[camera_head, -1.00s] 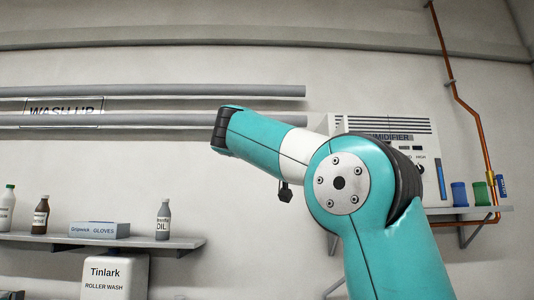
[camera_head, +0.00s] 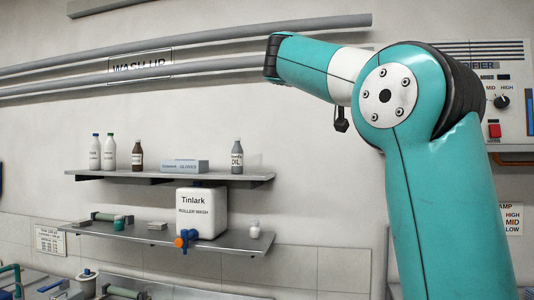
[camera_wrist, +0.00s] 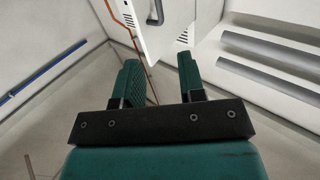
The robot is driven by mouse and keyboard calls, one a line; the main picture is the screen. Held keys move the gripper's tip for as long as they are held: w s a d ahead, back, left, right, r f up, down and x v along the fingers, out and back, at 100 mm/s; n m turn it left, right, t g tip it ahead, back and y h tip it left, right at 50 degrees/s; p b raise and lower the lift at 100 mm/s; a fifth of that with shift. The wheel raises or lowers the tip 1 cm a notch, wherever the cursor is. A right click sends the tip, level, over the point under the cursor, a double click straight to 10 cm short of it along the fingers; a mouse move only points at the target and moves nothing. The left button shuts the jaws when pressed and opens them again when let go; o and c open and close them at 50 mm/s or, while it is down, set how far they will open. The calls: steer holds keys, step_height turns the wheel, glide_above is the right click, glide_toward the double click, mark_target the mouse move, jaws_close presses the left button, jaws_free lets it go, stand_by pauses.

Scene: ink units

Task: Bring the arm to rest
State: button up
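My gripper (camera_wrist: 158,62) shows in the wrist view with its two dark green fingers apart. Nothing is held between them; a white box, an orange pipe and wall show beyond the gap. In the head view my teal arm rises at the right, bends at a round joint and reaches left to a dark end in front of the wall. My gripper's fingers cannot be made out in that view.
A humidifier (camera_head: 511,77) is on the wall at right, partly behind my arm. Grey pipes (camera_head: 210,36) run along the wall. An upper shelf (camera_head: 107,177) carries bottles and a gloves box; a lower shelf (camera_head: 138,234) holds a Tinlark container (camera_head: 212,222).

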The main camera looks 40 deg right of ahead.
steer(key=w+a+f+n+t+y+b, duration=0.3)
steer(key=w+a+f+n+t, duration=0.15)
steer(key=w+f, duration=0.35)
steer(key=w+a+f+n+t+y+b, duration=0.2)
steer(key=w+a+f+n+t+b, duration=0.15)
steer(key=w+f+n+t, duration=0.35)
steer(key=w+a+f+n+y+b, duration=0.1)
steer(key=w+a+f+n+y, duration=0.1)
steer(key=a+f+y, duration=0.35)
steer(key=w+a+f+n+y+b, duration=0.2)
steer(key=a+f+n, duration=0.1)
steer(key=a+f, duration=0.55)
steer(key=s+a+f+n+g+y+b, duration=0.25)
steer(key=s+a+f, duration=0.35)
steer(key=f, duration=0.4)
steer(key=s+a+f+n+g+y+b, duration=0.1)
steer(key=s+a+f+n+y+b, duration=0.2)
steer(key=a+f, duration=0.7)
steer(key=s+a+f+n+g+y, duration=0.2)
steer(key=s+a+f+g, duration=0.1)
steer(key=s+f, duration=0.3)
steer(key=s+a+f+n+g+y+b, duration=0.1)
steer(key=s+a+f+n+g+y, duration=0.1)
steer(key=s, duration=0.9)
step_height(320, 180, down, 4)
steer(key=shift+s+a+r+g, duration=0.15)
steer(key=shift+a+g, duration=0.55)
steer(key=shift+a, duration=0.45)
